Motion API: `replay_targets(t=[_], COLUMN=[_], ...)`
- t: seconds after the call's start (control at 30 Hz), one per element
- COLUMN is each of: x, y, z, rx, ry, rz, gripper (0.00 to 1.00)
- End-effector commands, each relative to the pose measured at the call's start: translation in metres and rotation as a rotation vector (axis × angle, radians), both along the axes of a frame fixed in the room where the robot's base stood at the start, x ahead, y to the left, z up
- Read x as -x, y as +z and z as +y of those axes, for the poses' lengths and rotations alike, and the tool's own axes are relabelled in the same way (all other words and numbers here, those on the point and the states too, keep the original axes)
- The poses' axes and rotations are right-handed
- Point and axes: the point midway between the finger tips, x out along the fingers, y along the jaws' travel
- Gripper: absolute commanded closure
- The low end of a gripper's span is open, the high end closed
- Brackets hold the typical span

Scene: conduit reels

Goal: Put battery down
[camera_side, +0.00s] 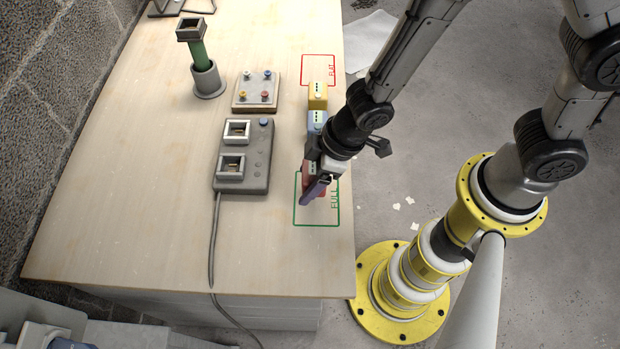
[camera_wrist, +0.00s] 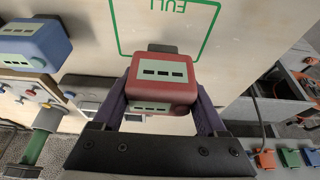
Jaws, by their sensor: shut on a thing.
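A red battery (camera_wrist: 162,76) with a pale label is gripped between the two purple fingers of my gripper (camera_wrist: 160,100) in the wrist view. In the side view my gripper (camera_side: 318,188) is over the upper part of the green-outlined FULL area (camera_side: 316,225). Only a little of the red battery (camera_side: 307,181) shows there, behind the fingers. The FULL outline also shows just beyond the battery in the wrist view (camera_wrist: 200,48). I cannot tell whether the battery touches the table.
A blue battery (camera_side: 316,121) and a yellow battery (camera_side: 318,96) stand in a row above the FULL area, below a red-outlined area (camera_side: 303,70). A grey two-socket charger (camera_side: 258,158), a button board (camera_side: 256,90) and a green-handled tool in a holder (camera_side: 207,78) are to the left.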

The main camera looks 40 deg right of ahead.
Motion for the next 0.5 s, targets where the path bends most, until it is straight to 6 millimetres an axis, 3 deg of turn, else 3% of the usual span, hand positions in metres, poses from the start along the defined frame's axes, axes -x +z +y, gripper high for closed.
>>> replay_targets(t=[0.3,0.5], x=[-0.001,-0.001], y=[-0.032,-0.036], z=[0.000,-0.001], rx=[0.000,0.001], ry=[-0.002,-0.002], rz=[-0.002,-0.004], gripper=[0.79,0.79])
